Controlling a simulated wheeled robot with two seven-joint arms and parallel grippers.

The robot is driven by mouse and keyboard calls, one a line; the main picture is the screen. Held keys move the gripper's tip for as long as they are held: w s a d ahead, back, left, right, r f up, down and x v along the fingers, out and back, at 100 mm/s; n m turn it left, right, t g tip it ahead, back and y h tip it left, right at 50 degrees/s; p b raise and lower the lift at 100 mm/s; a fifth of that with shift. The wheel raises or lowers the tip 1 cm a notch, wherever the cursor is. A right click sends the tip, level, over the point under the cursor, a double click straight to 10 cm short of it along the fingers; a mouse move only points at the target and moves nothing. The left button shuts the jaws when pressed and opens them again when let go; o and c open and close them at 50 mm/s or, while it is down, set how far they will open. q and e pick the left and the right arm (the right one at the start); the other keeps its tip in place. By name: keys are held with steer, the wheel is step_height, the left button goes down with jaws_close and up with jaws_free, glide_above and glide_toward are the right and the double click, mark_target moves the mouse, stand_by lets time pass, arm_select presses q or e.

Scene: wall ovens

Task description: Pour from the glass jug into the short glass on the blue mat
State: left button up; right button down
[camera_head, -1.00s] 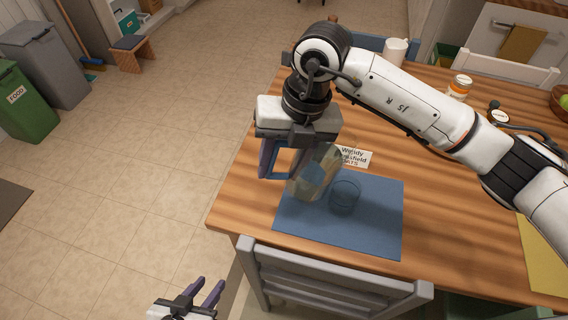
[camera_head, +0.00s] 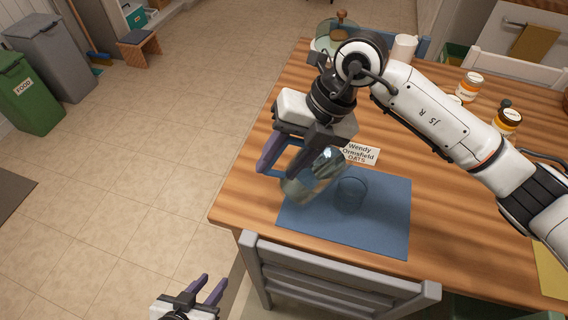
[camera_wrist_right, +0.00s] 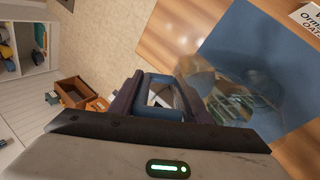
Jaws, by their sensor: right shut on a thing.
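The clear glass jug (camera_head: 318,176) is tilted over the left part of the blue mat (camera_head: 375,228). My right gripper (camera_head: 280,164) is shut on its blue handle, which also shows between the fingers in the right wrist view (camera_wrist_right: 160,82). The short glass (camera_head: 351,196) stands upright on the mat, just right of the jug. In the right wrist view the jug (camera_wrist_right: 215,95) overlaps the glass area, and I cannot tell whether they touch. I cannot make out any liquid flowing. My left gripper (camera_head: 210,291) is open and empty, low, left of the chair.
A name card (camera_head: 361,152) stands behind the mat. A grey chair (camera_head: 335,280) is at the table's near edge. Orange-labelled jars (camera_head: 470,87), a white cup (camera_head: 404,48) and a glass dome (camera_head: 338,35) are further back.

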steer(key=shift+a+r+y+b, duration=0.1)
steer(key=shift+r+y+b, duration=0.55)
steer(key=shift+y+b, duration=0.35)
steer(key=shift+r+y+b, duration=0.35)
steer(key=shift+y+b, duration=0.55)
steer(key=shift+y, duration=0.2)
steer(key=shift+d+y+b, duration=0.25)
steer(key=shift+y+b, duration=0.05)
steer(key=shift+b, duration=0.1)
steer(key=shift+r, duration=0.25)
steer(key=shift+w+d+y, duration=0.1)
steer(key=shift+y, duration=0.2)
steer(key=shift+b, duration=0.3)
steer(key=shift+d+r+y+b, duration=0.1)
steer(key=shift+d+y+b, duration=0.15)
steer(key=shift+y, duration=0.25)
stand_by(0.4)
